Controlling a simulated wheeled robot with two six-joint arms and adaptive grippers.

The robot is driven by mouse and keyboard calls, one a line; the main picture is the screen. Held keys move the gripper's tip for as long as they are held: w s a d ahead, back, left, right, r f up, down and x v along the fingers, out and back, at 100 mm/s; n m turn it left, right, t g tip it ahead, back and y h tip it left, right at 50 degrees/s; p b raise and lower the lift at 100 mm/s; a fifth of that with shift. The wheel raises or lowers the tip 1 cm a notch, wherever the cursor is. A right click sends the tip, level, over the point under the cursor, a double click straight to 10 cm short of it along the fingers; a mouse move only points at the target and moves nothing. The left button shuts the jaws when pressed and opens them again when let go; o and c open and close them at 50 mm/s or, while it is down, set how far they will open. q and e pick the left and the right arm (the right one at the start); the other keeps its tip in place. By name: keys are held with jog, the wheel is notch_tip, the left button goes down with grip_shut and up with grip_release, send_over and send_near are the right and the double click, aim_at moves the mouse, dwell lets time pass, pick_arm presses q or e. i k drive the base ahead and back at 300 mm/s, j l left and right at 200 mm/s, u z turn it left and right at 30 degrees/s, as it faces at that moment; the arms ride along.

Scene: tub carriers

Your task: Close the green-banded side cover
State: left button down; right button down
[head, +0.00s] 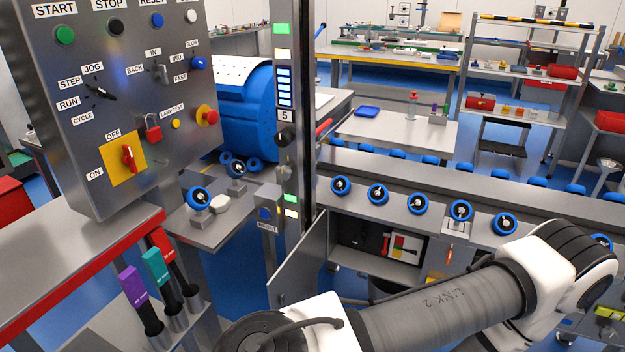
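A grey hinged cover (299,266) stands open under the conveyor, swung out toward me at the left of a cabinet opening. I see no green band on the part of it that shows, so I cannot tell whether it is the green-banded cover. The opening (350,237) shows a dark inside with a panel of red, yellow and white parts (400,245). One of my arm links crosses the lower right and hides the area below the opening. Neither of my grippers is in view.
A control panel (125,110) and a red-edged bench (75,260) with colored handles fill the left. A metal post (296,110) stands beside the cover. A conveyor (440,205) carrying several blue-rimmed wheels runs right. Tables and shelves stand behind.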

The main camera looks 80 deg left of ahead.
aim_at(293, 279)
jog(key=k+j, duration=0.1)
jog(key=k, duration=1.3)
jog(key=k+j, duration=0.15)
jog(key=k, duration=1.25)
jog(key=u, duration=1.2)
jog(key=i+l+u, duration=0.15)
jog(key=u, duration=0.35)
jog(key=i+l+u, duration=0.3)
jog(key=u, duration=0.2)
jog(key=i+l+u, duration=0.2)
jog(key=l+u, duration=0.25)
jog(key=j, duration=0.15)
